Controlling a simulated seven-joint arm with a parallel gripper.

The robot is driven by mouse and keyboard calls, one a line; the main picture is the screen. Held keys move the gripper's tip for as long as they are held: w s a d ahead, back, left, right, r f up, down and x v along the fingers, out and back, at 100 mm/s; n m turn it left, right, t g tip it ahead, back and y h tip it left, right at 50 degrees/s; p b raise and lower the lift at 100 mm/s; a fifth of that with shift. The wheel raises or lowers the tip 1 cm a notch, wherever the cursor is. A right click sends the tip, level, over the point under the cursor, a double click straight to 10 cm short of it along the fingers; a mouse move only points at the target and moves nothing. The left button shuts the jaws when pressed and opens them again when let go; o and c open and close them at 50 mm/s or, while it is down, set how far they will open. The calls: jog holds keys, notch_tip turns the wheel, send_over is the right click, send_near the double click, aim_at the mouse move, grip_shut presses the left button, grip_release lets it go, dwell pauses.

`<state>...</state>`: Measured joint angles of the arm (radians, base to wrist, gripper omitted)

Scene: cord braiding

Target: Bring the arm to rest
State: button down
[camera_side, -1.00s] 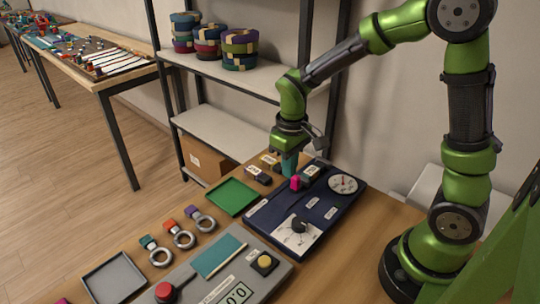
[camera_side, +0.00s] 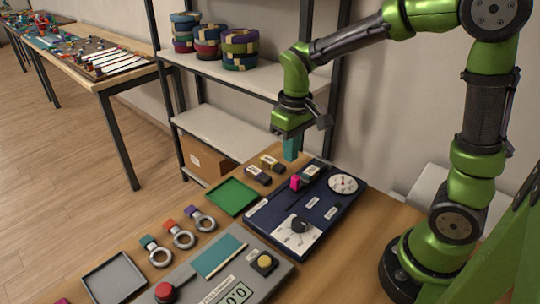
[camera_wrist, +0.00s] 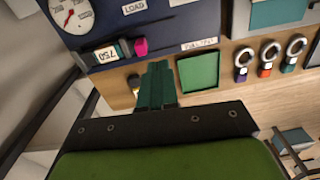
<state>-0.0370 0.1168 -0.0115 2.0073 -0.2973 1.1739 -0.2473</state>
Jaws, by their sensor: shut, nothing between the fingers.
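My gripper (camera_side: 291,150) has its teal fingers pointing down, just beyond the far edge of the dark blue panel in the side view. Its fingers are together and hold nothing. In the wrist view my gripper (camera_wrist: 157,68) also shows as a closed teal pair. The blue panel (camera_side: 268,212) lies on the wooden table with a round gauge (camera_side: 342,184), a magenta knob (camera_side: 296,182) and a black dial (camera_side: 299,226). The wrist view shows the magenta knob (camera_wrist: 141,46) beside a small block marked 750 (camera_wrist: 105,54).
A green tray (camera_side: 232,197) lies left of the panel, with small dark labelled blocks (camera_side: 257,173) behind it. Several tagged rings (camera_side: 182,238), a grey tray (camera_side: 114,281) and a grey control box (camera_side: 232,286) stand nearer.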

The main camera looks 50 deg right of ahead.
jog(key=s+a+r+m+t+y, duration=0.1)
jog(key=s+a+r+m+t, duration=0.1)
jog(key=s+r+t, duration=0.5)
jog(key=shift+s+r+m+y, duration=0.5)
jog(key=shift+s+r, duration=0.7)
jog(key=shift+s, duration=0.75)
